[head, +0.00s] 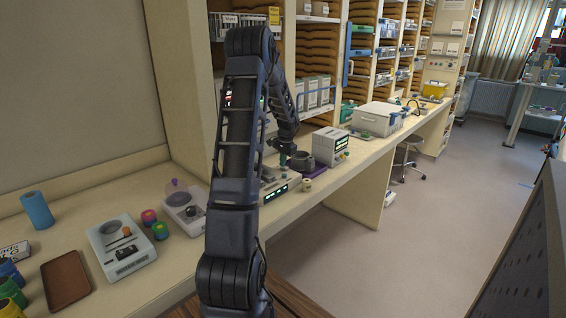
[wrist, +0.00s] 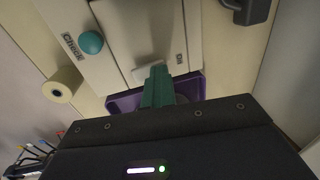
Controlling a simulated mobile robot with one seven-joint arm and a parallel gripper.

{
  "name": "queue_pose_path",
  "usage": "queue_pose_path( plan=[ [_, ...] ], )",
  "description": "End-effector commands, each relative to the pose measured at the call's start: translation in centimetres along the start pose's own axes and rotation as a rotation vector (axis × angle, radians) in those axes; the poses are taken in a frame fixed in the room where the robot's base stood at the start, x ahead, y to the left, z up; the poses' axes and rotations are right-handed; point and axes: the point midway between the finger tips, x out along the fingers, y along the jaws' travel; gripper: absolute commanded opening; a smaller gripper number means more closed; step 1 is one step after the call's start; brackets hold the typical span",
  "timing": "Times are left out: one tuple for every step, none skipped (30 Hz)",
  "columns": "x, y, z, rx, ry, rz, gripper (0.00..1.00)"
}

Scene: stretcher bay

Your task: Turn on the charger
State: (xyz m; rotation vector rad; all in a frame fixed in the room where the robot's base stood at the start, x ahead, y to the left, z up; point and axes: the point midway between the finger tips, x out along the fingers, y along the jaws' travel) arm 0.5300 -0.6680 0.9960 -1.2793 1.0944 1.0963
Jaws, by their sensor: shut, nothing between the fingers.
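A pale device with a lit green display (head: 277,190), which I take to be the charger, sits on the counter, partly behind my arm. In the wrist view its pale panel (wrist: 130,35) carries a round teal button (wrist: 91,42) by the word "Check". A small white switch-like piece (wrist: 147,73) is near the lettering "On". My gripper (head: 283,158) is over the device. In the wrist view its teal fingers (wrist: 156,74) are shut and empty, with the tips at the white piece. I cannot tell whether they touch it. The switch position is unclear.
A purple tray (wrist: 125,104) lies beside the device. A cream roll (head: 307,185) stands near the counter's front edge. A boxy device with a screen (head: 331,145) stands farther right. Other devices, such as a pale scale-like one (head: 122,247), are at left. The floor is open at right.

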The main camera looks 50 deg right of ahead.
Motion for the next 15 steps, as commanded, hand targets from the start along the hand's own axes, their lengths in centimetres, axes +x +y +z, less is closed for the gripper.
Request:
queue_pose_path(
  plan=[
    [0.2,0.4,0.1,0.002,-0.005,0.005,0.00],
    [0.2,0.5,0.1,0.002,-0.005,0.005,0.00],
    [0.2,0.6,0.1,0.003,-0.006,0.005,0.00],
    [0.2,0.7,0.1,0.003,-0.006,0.005,0.00],
    [0.2,0.8,0.1,0.003,-0.006,0.006,0.00],
    [0.1,1.0,0.1,0.003,-0.006,0.006,0.00],
    [0.1,1.1,0.1,0.004,-0.007,0.006,0.00],
    [0.1,1.2,0.1,0.004,-0.007,0.006,0.00],
    [0.0,1.4,0.1,0.004,-0.007,0.006,0.00],
    [0.0,1.5,0.1,0.004,-0.006,0.006,0.00],
    [0.0,1.6,0.1,0.004,-0.006,0.006,0.00],
    [-0.1,1.7,0.1,0.004,-0.006,0.006,0.00],
    [-0.1,1.8,0.1,0.004,-0.006,0.005,0.00],
    [-0.1,1.8,0.1,0.004,-0.006,0.005,0.00],
    [-0.1,1.9,0.1,0.003,-0.005,0.005,0.00]
  ],
)
